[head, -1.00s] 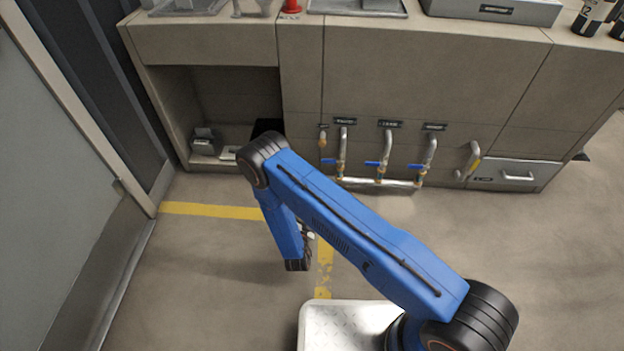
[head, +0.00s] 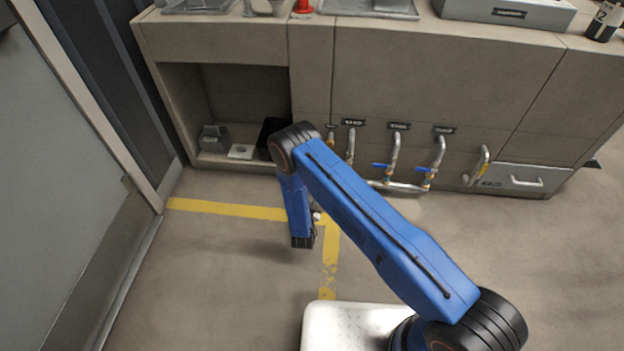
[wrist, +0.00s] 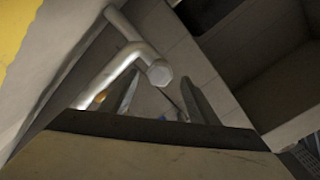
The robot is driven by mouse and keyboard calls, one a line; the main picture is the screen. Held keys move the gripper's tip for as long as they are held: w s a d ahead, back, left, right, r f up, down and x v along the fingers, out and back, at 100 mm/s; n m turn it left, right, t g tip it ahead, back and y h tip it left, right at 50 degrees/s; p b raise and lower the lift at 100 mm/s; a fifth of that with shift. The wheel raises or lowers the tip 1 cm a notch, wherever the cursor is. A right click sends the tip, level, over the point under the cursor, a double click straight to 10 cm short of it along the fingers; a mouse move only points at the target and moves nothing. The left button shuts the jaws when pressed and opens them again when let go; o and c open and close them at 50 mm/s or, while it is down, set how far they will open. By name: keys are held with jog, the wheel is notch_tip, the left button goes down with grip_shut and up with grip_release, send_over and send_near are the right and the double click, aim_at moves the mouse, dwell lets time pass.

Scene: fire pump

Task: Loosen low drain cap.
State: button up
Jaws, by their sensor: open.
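In the wrist view a bare metal pipe bends and ends in a blunt, rounded end (wrist: 159,73). This may be the low drain cap, but I cannot tell for sure. My gripper (wrist: 160,80) is open, with one finger on each side of that end in the picture. Whether the fingers are level with it in depth is unclear, and I see no contact. In the head view the low pipe (head: 402,186) runs along the cabinet foot. Its left end is hidden behind my blue arm, and so is most of my gripper.
Upright pipes with blue-handled valves (head: 382,167) stand against the cabinet front (head: 440,80). An open niche (head: 240,95) at left holds a small grey device (head: 213,138). A drawer (head: 520,180) is at right. The floor (head: 220,270) with yellow tape is clear.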

jog(key=shift+w+d, duration=0.1)
jog(key=shift+w, duration=2.8)
jog(key=c, duration=1)
